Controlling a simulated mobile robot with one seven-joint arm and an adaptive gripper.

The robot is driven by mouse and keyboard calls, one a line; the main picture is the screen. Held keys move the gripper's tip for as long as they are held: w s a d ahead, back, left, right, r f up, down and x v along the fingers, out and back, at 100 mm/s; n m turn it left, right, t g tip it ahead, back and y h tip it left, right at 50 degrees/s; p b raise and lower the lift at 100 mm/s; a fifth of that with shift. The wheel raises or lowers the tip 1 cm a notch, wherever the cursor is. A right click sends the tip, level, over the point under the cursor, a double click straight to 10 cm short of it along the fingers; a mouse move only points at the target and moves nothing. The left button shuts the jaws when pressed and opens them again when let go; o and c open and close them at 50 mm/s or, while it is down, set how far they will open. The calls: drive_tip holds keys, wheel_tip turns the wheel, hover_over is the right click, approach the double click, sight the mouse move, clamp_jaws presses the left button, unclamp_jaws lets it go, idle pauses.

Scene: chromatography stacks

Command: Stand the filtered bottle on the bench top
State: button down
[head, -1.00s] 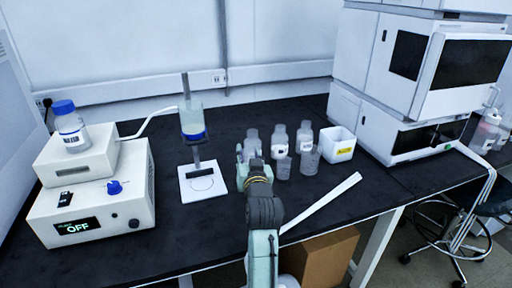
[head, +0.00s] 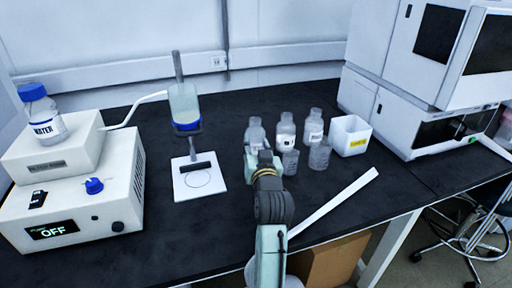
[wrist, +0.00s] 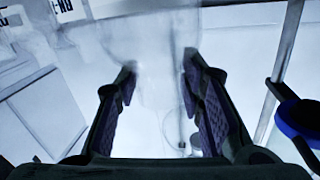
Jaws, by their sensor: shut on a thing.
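My gripper (head: 262,160) is shut on a clear, translucent bottle (head: 255,133) at the left end of the bottle group on the black bench top (head: 225,245). In the wrist view, the fingers (wrist: 158,78) stand on either side of its pale, see-through body (wrist: 148,40), which is blurred. My gripper hides the bottle's lower part in the head view, so I cannot tell whether its base touches the bench.
Two labelled bottles (head: 286,130) (head: 313,127), two clear beakers (head: 290,163) (head: 319,156) and a white bin (head: 350,136) stand to the right. A stand (head: 196,182) holding a blue-ended vessel (head: 184,104) is left. Bench is clear in front of it.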

drive_tip(key=shift+f, duration=0.1)
drive_tip(key=c, duration=1.1)
unclamp_jaws()
drive_tip(key=shift+r, duration=0.2)
drive_tip(key=shift+s+f, duration=0.1)
drive_tip(key=shift+s, duration=0.2)
drive_tip(key=s+p, duration=0.2)
drive_tip(key=s, duration=0.1)
drive_tip(key=s+d+p, duration=0.1)
drive_tip(key=s+p, duration=0.1)
drive_tip(key=s, duration=0.2)
drive_tip(key=s+p, duration=0.2)
drive_tip(key=s, duration=0.2)
drive_tip(key=shift+s+d+r, duration=0.1)
drive_tip(key=shift+d+r, duration=0.25)
